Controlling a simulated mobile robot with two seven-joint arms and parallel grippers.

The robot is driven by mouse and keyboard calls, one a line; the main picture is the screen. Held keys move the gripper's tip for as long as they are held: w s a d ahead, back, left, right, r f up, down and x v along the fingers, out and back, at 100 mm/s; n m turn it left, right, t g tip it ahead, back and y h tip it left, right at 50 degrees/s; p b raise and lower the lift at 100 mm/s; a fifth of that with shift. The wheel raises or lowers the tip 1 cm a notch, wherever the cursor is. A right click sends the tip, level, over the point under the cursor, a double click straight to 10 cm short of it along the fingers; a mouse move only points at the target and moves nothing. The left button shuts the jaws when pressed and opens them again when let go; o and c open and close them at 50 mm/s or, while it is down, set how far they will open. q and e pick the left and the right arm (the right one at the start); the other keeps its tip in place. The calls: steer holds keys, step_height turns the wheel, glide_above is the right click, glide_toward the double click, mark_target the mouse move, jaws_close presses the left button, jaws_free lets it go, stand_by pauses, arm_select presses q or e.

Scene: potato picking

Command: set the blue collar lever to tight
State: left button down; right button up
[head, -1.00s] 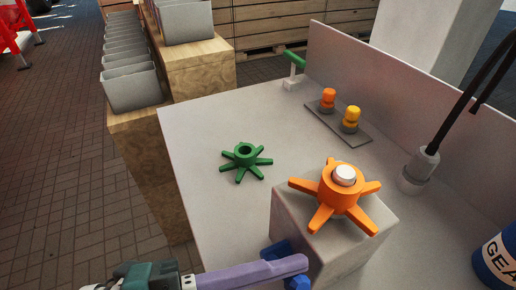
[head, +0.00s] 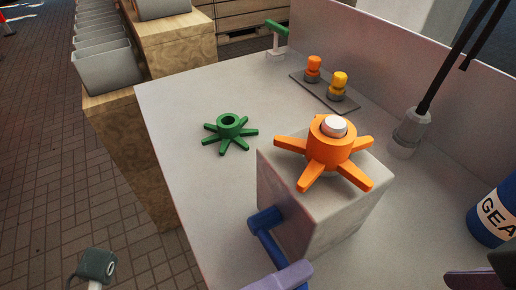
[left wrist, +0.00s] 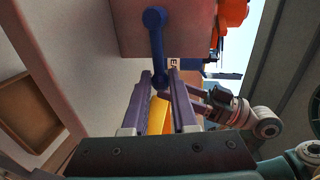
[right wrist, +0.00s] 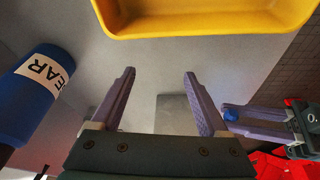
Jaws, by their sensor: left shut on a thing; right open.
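The blue collar lever (head: 266,232) is on the front-left side of a pale grey block (head: 345,215) and slants down toward the lower right in the head view. In the left wrist view the lever (left wrist: 157,45) hangs down from the block. My left gripper (head: 278,278) is shut on its lower end; its purple fingers (left wrist: 163,100) show on both sides of the lever. The right wrist view also shows the left gripper (right wrist: 258,124) with a bit of blue at its tip. My right gripper (right wrist: 160,90) is open and empty.
An orange star-shaped handwheel (head: 330,150) with a white centre sits on the block. A green star knob (head: 230,130) lies on the grey table (head: 190,110). A blue GEAR drum (head: 497,215) stands right. A yellow bin (right wrist: 205,22) shows in the right wrist view.

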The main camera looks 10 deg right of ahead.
arm_select(q)
steer(key=shift+f, duration=0.2)
stand_by(0.4)
steer(key=c, duration=0.9)
jaws_free()
steer(key=shift+b+v, duration=0.4)
steer(key=shift+v, duration=4.6)
